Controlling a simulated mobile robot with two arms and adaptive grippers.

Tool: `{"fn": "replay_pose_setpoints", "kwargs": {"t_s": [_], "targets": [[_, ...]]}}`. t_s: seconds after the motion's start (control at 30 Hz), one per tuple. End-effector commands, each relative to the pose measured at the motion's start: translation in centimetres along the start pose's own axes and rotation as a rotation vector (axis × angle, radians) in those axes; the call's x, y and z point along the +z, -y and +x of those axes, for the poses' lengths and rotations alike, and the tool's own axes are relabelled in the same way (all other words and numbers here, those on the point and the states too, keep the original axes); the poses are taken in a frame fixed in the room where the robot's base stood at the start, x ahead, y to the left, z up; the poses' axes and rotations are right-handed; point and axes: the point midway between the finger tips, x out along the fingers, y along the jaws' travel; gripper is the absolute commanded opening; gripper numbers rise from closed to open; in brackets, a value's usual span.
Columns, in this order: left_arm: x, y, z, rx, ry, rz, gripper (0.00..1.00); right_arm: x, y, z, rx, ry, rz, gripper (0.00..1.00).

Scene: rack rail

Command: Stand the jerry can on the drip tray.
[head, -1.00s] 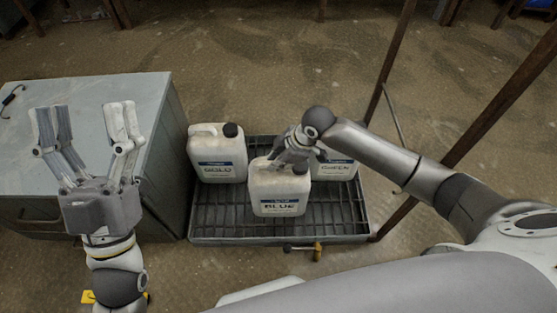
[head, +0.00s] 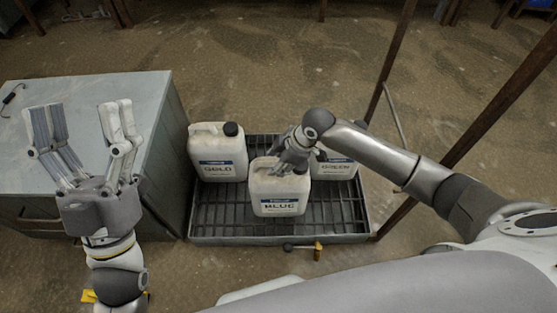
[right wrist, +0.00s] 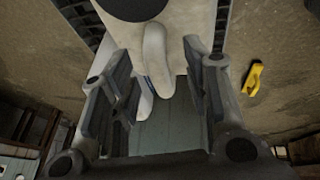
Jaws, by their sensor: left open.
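A white jerry can labelled BLUE (head: 280,208) stands upright at the front middle of the dark grated drip tray (head: 215,240). Whether its base touches the grating is hard to tell. My right gripper (head: 291,167) is at the can's top from above. In the right wrist view the can's pale handle (right wrist: 155,55) lies between the spread fingers, with gaps visible on both sides. My left gripper (head: 83,135) is open and empty, fingers up, in front of the grey cabinet.
Jerry cans labelled GOLD (head: 217,165) and GREEN (head: 338,169) stand on the tray's back left and back right. A grey cabinet (head: 110,95) is left of the tray. A yellow-handled valve (head: 318,250) sticks out in front. Brown rack posts (head: 500,95) rise on the right.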

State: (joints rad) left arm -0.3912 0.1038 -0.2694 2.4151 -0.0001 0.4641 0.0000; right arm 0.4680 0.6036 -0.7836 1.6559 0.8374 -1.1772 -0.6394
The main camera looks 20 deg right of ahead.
Motion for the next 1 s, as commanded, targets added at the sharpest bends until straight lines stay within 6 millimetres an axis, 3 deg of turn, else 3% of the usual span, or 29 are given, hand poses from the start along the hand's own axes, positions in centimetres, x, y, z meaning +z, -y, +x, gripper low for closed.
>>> {"fn": "replay_pose_setpoints", "kwargs": {"t_s": [0.2,0.33,0.7,1.0], "targets": [[0.2,0.1,0.0,-0.001,0.002,0.002,0.7,0.3,0.3,0.2,-0.007,0.007,0.002,0.43],[0.1,0.1,0.0,-0.001,0.002,0.002,0.7,0.3,0.1,-0.9,-0.003,0.006,0.001,0.43],[0.1,0.0,0.0,-0.001,0.002,0.001,0.7,0.2,0.0,-8.5,0.002,0.003,0.0,0.43],[0.1,0.0,0.0,0.0,0.002,0.001,0.7,0.1,0.0,-11.8,0.0,0.002,0.0,0.43]]}}
